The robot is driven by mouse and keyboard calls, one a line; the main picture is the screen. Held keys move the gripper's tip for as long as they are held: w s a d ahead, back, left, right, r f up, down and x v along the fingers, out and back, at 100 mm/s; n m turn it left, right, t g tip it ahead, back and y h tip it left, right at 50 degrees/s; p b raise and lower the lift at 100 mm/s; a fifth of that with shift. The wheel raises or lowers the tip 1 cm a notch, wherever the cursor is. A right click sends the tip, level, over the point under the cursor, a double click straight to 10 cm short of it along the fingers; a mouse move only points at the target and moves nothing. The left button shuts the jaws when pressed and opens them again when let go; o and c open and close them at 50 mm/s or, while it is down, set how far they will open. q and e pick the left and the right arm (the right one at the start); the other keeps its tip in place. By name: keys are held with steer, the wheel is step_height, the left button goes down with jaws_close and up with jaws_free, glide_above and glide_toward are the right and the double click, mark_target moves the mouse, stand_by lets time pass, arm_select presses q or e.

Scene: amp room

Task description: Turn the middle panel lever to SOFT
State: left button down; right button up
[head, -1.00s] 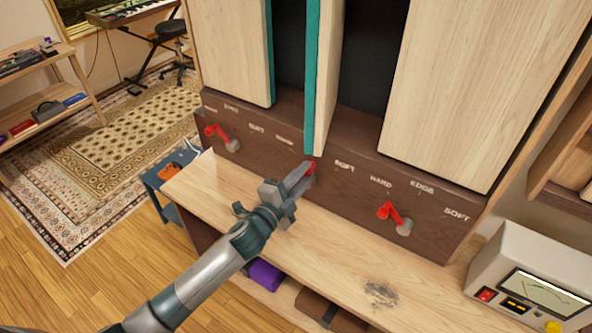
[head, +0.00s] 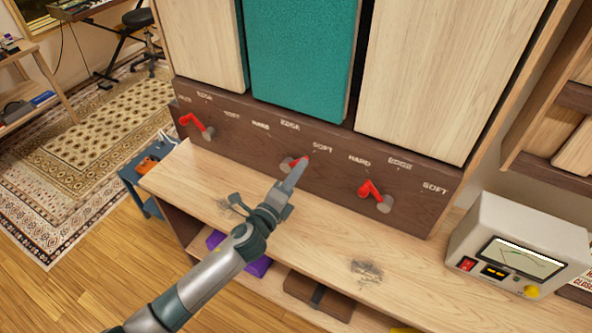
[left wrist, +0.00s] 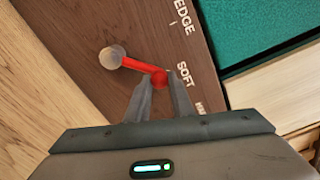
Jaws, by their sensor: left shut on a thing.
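The middle panel lever (head: 296,162) is red with a grey pivot on the dark brown board. In the left wrist view, its red arm (left wrist: 140,66) runs from the grey pivot (left wrist: 111,57) toward the SOFT label (left wrist: 185,75), its knob beside that word. My left gripper (head: 299,168) is shut on the knob, which also shows between the fingertips in the left wrist view (left wrist: 159,80). The fingers hide part of the lever in the head view. The middle panel (head: 301,55) shows its broad teal face. My right gripper is not in view.
A left lever (head: 194,122) and a right lever (head: 371,191) sit on the same board, on either side. A wooden shelf top (head: 310,237) lies below, mostly clear. A cream meter box (head: 520,245) stands at the right.

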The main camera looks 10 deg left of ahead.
arm_select(q)
steer(key=shift+f, duration=0.1)
steer(key=c, duration=1.5)
jaws_free()
steer(key=shift+c, duration=0.2)
steer(key=shift+s, duration=0.15)
steer(key=b+v, duration=0.4)
steer(key=v, duration=1.3)
steer(key=shift+b, duration=0.3)
